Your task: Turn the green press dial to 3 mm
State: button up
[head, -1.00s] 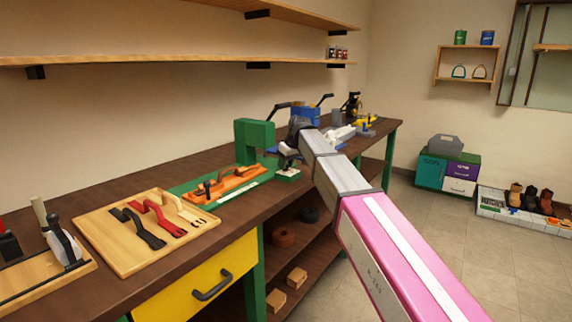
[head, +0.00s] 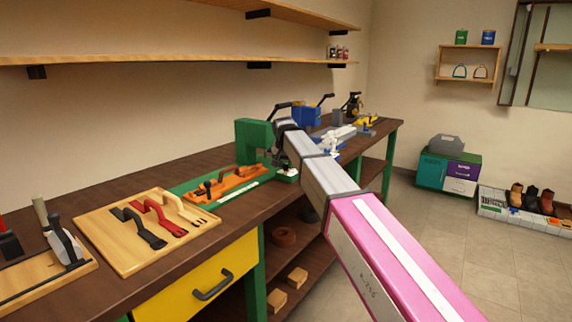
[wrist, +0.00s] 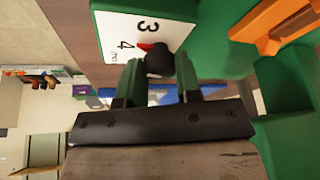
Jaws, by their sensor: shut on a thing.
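The green press (head: 254,134) stands on the workbench, and its lower body fills the right of the wrist view (wrist: 285,95). In the wrist view a white scale plate (wrist: 115,25) shows the marks 3 and 4. A dark round dial knob (wrist: 159,60) with a red pointer sits in front of the plate. The visible red tip lies near the gap between 3 and 4; its exact reading is unclear. My gripper (wrist: 160,75) is shut on the knob, one finger on each side. In the head view my arm hides most of the gripper and the dial.
An orange tool holder (head: 235,183) lies on a green base left of the press. A wooden board (head: 140,250) with several tools is nearer. Blue equipment (head: 306,116) stands farther along the bench. Shelves (head: 170,60) run along the wall above.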

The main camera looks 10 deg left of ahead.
jog(key=m+h, duration=0.1)
jog(key=m, duration=0.3)
jog(key=shift+a+h, duration=0.15)
jog(key=shift+h, duration=0.25)
jog(key=shift+m+g+h, duration=0.4)
jog(key=shift+m+h, duration=0.2)
jog(key=shift+m, duration=1.6)
jog(key=o, duration=0.9)
jog(key=v, duration=1)
jog(key=shift+a+r, duration=0.2)
jog(key=shift+r, duration=0.15)
